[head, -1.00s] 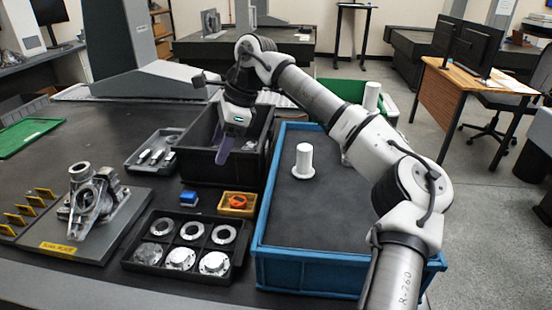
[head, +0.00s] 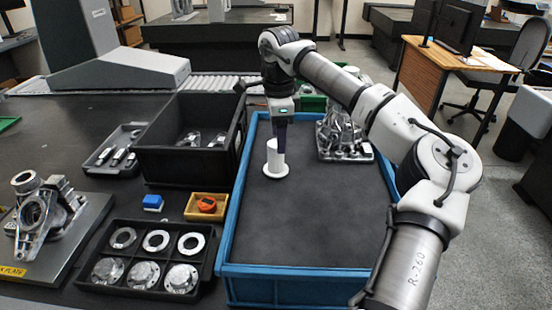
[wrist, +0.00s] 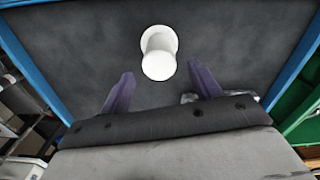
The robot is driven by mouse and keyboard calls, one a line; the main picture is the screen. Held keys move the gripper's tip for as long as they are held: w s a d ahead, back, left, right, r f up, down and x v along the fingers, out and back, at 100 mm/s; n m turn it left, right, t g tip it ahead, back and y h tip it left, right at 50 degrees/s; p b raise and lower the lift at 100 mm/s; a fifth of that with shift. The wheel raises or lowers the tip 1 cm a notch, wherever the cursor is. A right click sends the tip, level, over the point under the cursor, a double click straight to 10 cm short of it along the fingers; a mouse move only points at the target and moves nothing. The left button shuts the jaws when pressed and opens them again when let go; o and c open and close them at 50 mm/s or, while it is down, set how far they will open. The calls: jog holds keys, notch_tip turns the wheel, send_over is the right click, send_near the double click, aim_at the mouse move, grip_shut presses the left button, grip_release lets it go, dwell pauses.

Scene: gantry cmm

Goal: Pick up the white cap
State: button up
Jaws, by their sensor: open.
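The white cap (head: 275,160) stands upright in the blue-rimmed tray (head: 272,271), on its dark floor near the far left part. It has a round flange at the bottom and a narrower cylinder above. My gripper (head: 279,138) points down just behind and above the cap in the head view, partly overlapping it. In the wrist view the cap (wrist: 159,55) lies ahead of the two purple fingers, roughly centred between them. My gripper (wrist: 157,80) is open, and the fingers do not touch the cap there.
A grey metal casting (head: 342,138) stands in the tray's far right part. A black bin (head: 190,165) stands left of the tray, with an orange part in a yellow box (head: 206,206) nearer. A black holder of rings (head: 148,268) lies front left. The tray's near floor is clear.

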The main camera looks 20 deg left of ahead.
aim_at(276, 159)
jog(key=shift+s+a+f+p, duration=0.1)
jog(key=shift+f+p, duration=0.1)
jog(key=shift+f, duration=0.7)
jog(key=shift+a+f+p, duration=0.1)
jog(key=shift+f+p, duration=0.05)
jog(key=shift+f, duration=0.8)
jog(key=shift+s+a+f+p, duration=0.1)
jog(key=shift+f+p, duration=0.1)
jog(key=shift+f, duration=0.7)
jog(key=c, duration=1.1)
